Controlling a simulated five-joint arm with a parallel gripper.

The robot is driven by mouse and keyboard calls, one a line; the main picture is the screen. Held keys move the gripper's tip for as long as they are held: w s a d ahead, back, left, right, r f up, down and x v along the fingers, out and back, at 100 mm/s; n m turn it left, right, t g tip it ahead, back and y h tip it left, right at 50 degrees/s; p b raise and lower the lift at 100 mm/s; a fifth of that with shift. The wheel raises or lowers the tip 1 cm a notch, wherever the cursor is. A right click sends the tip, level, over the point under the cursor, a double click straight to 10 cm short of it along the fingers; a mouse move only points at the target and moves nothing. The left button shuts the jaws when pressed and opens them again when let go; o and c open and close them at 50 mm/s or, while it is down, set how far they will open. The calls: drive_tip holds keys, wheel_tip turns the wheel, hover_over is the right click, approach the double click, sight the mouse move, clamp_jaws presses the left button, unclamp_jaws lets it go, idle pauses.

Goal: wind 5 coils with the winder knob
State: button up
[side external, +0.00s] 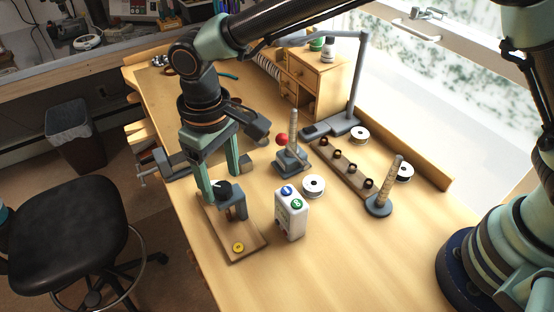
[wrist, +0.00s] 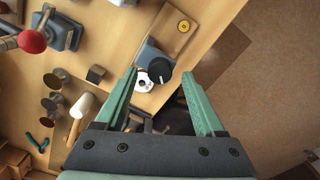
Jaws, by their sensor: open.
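The winder is a blue-grey bracket (side external: 238,207) on a wooden base board (side external: 226,236), with a black round knob (side external: 222,188) on top. A yellow button (side external: 238,247) sits at the near end of the board. In the wrist view the black knob (wrist: 161,69) carries a light mark and lies between the lines of the two fingers, near the tips. A white ring-like part (wrist: 143,83) shows beside it. My gripper (side external: 217,180) is open, pointing down at the knob. Whether either finger touches the knob, I cannot tell. The wire is not clearly visible.
A post (side external: 379,204) stands further right. The front bench is clear.

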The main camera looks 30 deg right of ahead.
sight(225, 184)
wheel_tip(225, 184, up, 11)
drive_tip(key=shift+f, duration=0.2)
idle(0.3)
drive_tip(key=d+r+m+t+y, duration=0.1)
drive_tip(key=d+r, duration=0.2)
drive_tip(key=d, duration=0.6)
drive_tip(key=d+r+m+t, duration=0.1)
drive_tip(key=d+r+m, duration=0.15)
drive_tip(key=d, duration=0.65)
drive_tip(key=s+d+f+m+t, duration=0.1)
drive_tip(key=s+d, duration=0.2)
drive_tip(key=d, duration=0.5)
drive_tip(key=s+d+f+m+t+h, duration=0.1)
drive_tip(key=s+d, duration=0.3)
drive_tip(key=d, duration=0.4)
drive_tip(key=shift+s+f+t, duration=0.2)
drive_tip(key=shift+f+t, duration=0.35)
drive_tip(key=shift+t, duration=0.25)
